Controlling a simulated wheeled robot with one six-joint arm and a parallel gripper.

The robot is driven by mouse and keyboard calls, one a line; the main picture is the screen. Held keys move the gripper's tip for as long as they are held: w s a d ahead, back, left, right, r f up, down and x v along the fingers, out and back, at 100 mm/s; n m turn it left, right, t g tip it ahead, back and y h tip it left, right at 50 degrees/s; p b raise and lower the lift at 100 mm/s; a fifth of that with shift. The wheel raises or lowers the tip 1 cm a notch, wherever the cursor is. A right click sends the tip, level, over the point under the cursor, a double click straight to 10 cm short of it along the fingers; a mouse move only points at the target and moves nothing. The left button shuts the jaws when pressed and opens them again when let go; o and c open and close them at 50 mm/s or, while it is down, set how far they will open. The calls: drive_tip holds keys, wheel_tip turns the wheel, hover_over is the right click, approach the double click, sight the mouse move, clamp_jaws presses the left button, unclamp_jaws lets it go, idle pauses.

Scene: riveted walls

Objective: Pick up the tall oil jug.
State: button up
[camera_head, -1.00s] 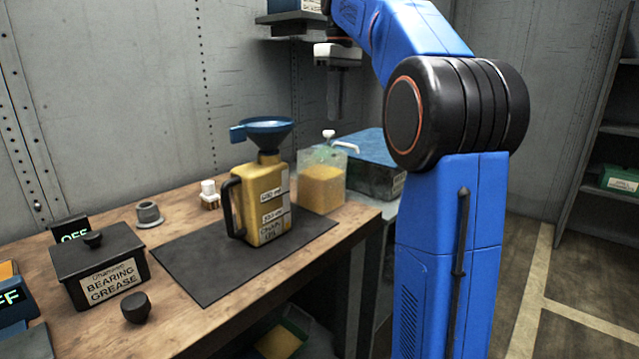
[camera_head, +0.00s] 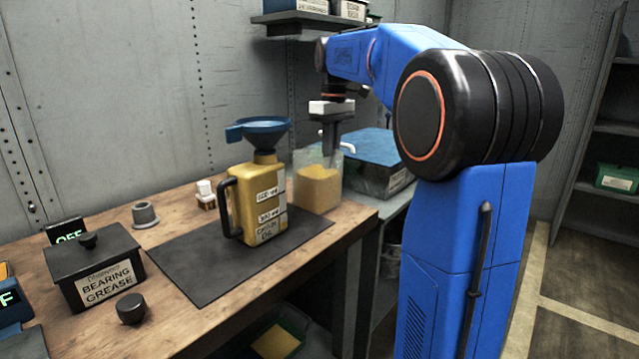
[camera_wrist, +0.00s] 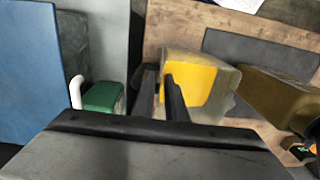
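A yellow jug (camera_head: 268,195) with a black handle and white oil labels stands upright on a dark mat on the workbench. A blue funnel (camera_head: 262,128) sits on its top. In the wrist view, a dark yellow body that looks like this jug (camera_wrist: 285,100) is cut off at the right edge. My gripper (camera_head: 331,152) points down at the translucent tank of yellow liquid (camera_head: 318,188), right of and behind the jug. In the wrist view its two dark fingers (camera_wrist: 162,85) show a narrow gap with nothing seen held. Whether they touch the tank (camera_wrist: 195,80) is unclear.
The dark mat (camera_head: 190,270) has bare room in front of the jug. A black bearing grease box (camera_head: 95,270), a black knob (camera_head: 131,308) and a grey fitting (camera_head: 145,214) stand left. A blue-topped box (camera_head: 370,160) stands behind the tank. A shelf (camera_head: 300,20) hangs above.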

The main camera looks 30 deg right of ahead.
drive_tip(key=shift+s+f, duration=0.1)
drive_tip(key=shift+f, duration=1.85)
clamp_jaws()
drive_tip(key=shift+r, duration=0.2)
drive_tip(key=shift+r, duration=4.65)
drive_tip(key=shift+r, duration=0.15)
idle(0.6)
